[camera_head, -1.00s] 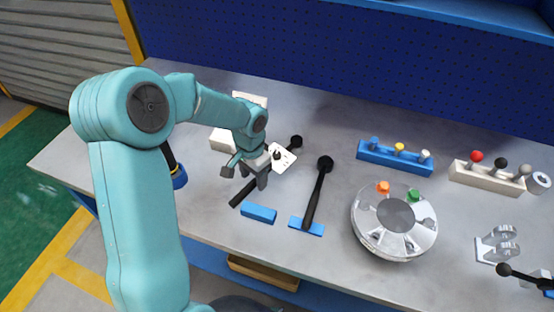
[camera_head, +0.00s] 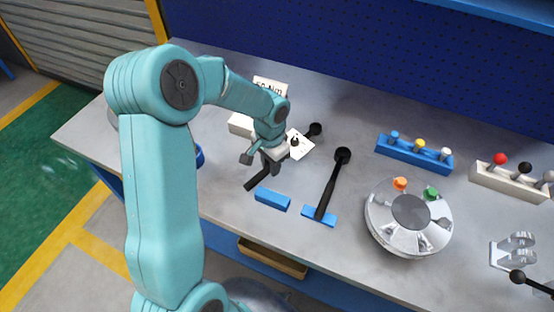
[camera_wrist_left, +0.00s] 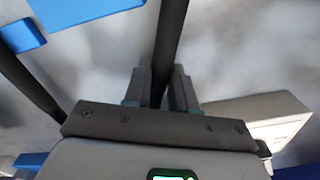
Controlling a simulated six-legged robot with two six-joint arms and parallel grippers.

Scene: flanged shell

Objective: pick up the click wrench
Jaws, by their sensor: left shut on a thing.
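My left gripper (camera_head: 268,165) is shut around the shaft of a black wrench (camera_head: 257,180), which I take for the click wrench. Its round head (camera_head: 315,129) points to the back right and its handle end to the front left. Part of the shaft is hidden by the gripper. In the left wrist view the dark shaft (camera_wrist_left: 171,40) runs between the two fingers (camera_wrist_left: 160,92). A second black wrench (camera_head: 331,185) lies to the right, its handle end over a blue block (camera_head: 319,220). My right gripper is not in view.
A bare blue block (camera_head: 272,199) lies just in front of the held wrench. A white card (camera_head: 300,147) is close behind the gripper, near a "50 Nm" sign (camera_head: 270,87). A round metal flanged part (camera_head: 385,234) and a blue peg rack (camera_head: 414,154) stand to the right.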

